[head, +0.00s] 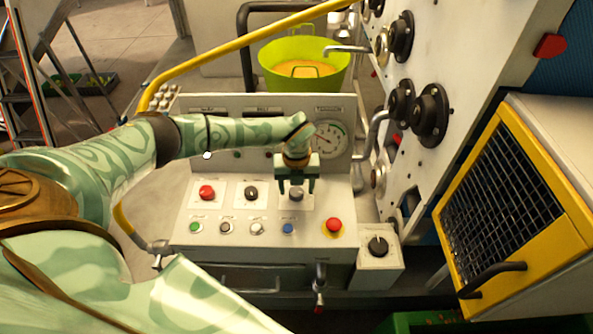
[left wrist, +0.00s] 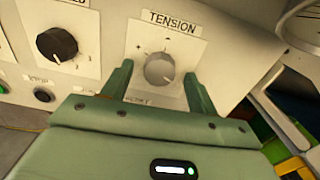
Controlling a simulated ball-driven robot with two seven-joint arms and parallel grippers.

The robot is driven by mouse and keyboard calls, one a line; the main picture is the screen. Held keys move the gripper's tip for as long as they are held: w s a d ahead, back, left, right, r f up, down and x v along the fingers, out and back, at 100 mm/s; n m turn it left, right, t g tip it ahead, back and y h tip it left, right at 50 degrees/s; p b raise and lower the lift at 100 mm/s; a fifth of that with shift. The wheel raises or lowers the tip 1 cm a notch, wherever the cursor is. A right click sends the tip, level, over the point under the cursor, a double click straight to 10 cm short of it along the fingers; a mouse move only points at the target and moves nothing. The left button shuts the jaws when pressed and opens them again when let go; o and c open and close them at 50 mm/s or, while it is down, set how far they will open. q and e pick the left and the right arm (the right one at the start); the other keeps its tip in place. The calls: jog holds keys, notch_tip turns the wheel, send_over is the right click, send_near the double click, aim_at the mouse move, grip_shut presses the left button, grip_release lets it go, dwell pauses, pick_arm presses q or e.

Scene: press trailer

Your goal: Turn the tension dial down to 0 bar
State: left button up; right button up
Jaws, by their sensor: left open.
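The tension dial (left wrist: 159,69) is a grey round knob on a white plate marked TENSION, in the middle of the left wrist view. In the head view the dial (head: 296,194) shows between the fingertips of my left gripper (head: 296,190). In the left wrist view my left gripper (left wrist: 158,80) is open, with one finger on each side of the dial's lower part. I cannot tell whether the fingers touch it. The round gauge (head: 330,140) stands on the back panel behind the gripper; its reading is too small to tell. My right gripper is not in view.
A black knob (head: 251,193) sits left of the dial and a red button (head: 207,192) farther left. Several buttons line the front row, with a red stop button (head: 333,225) at right. A white cabinet with black knobs (head: 432,115) rises on the right.

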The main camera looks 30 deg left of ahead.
aim_at(296, 191)
pick_arm(q)
notch_tip(296, 191, up, 16)
jog(key=b, duration=0.1)
jog(key=shift+f, duration=0.2)
jog(key=shift+f, duration=0.1)
dwell(0.3)
